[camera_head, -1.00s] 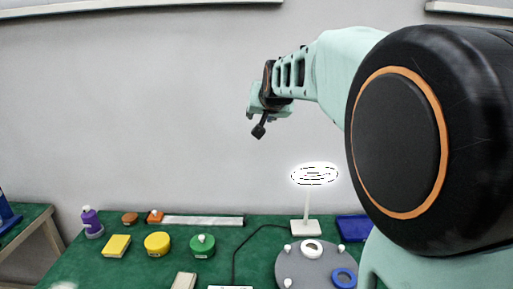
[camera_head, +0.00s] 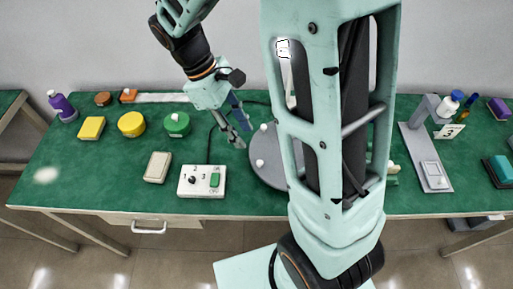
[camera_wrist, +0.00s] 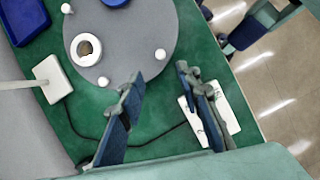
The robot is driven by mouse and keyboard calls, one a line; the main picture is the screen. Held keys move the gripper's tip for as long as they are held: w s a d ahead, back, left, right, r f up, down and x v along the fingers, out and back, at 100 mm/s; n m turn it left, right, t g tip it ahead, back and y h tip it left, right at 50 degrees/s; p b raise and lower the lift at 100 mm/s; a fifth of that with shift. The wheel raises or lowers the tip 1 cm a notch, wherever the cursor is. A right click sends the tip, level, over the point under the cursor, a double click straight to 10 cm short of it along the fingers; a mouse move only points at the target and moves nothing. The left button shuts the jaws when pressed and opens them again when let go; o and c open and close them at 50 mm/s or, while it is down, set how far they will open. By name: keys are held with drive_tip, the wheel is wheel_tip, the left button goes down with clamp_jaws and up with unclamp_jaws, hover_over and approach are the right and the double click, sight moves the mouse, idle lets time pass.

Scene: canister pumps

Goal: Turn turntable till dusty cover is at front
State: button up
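The turntable is a grey disc with white knobs along its rim. In the head view its left part (camera_head: 262,170) shows beside my arm, which hides the rest. In the wrist view the turntable (camera_wrist: 130,45) carries a white ring (camera_wrist: 87,48) with a brownish centre and a blue piece (camera_wrist: 115,2) cut off at the top edge. I cannot tell which piece is the dusty cover. My gripper (camera_head: 243,135) points down, just left of and above the turntable. In the wrist view its two fingers (camera_wrist: 158,82) are apart with nothing between them.
A white control box (camera_head: 202,181) with a numbered knob and green switch sits in front, left of the turntable. A beige block (camera_head: 158,167), green canister (camera_head: 177,124) and yellow canister (camera_head: 131,124) stand farther left. A grey stand (camera_head: 426,160) is at right.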

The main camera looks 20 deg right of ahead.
sight(259, 162)
drive_tip(key=x, duration=1)
drive_tip(key=shift+f+b, duration=0.25)
drive_tip(key=shift+b, duration=0.05)
clamp_jaws()
